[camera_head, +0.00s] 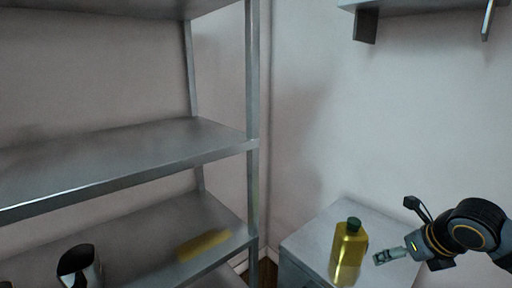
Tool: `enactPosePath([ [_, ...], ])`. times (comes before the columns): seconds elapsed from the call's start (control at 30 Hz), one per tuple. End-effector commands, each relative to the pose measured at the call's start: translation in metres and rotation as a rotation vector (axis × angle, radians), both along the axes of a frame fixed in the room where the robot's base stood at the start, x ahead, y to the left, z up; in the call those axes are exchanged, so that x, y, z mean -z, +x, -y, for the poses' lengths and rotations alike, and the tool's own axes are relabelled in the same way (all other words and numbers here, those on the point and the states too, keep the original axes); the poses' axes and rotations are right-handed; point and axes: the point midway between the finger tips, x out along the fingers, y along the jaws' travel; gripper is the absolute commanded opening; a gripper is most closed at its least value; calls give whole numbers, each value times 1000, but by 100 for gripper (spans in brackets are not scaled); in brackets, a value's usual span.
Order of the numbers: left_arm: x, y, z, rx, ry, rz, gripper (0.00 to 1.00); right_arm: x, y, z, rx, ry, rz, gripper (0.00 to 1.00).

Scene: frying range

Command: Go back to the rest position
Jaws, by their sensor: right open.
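My right gripper (391,256) comes in from the right edge, near the oil bottle's right side. It is open, and a small gap shows between it and the bottle. The bottle (349,252) is yellow with a dark green cap and stands upright on the grey cabinet top (312,243). My left gripper is not in view.
A metal shelf rack (125,150) fills the left side, with its post (252,130) near the middle. A dark metal container (80,267) stands on a lower shelf. A yellowish patch (203,245) shows on that shelf. A wall shelf (420,5) hangs at upper right.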

Motion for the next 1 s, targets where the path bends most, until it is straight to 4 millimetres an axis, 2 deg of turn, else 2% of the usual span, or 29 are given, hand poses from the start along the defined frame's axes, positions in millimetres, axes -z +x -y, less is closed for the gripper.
enactPosePath([
  [0.1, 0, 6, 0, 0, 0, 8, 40, 20, -2, -8, 95, 68, -14, 100],
  [0.3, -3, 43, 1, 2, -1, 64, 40, 56, -8, -24, 303, 198, -41, 100],
  [0.37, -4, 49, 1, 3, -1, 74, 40, 68, -11, -29, 382, 246, -48, 100],
  [0.47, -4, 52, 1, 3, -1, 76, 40, 90, -18, -40, 536, 340, -67, 100],
  [0.57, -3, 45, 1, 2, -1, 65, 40, 115, -28, -53, 731, 449, -88, 100],
  [0.67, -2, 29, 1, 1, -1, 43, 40, 143, -43, -68, 996, 591, -113, 100],
  [0.77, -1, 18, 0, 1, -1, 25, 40, 174, -67, -85, 1362, 767, -139, 100],
  [0.9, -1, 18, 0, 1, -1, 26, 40, 203, -100, -99, 1868, 974, -137, 100],
  [1.0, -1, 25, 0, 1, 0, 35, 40, 216, -121, -103, 2166, 1078, -114, 100],
])
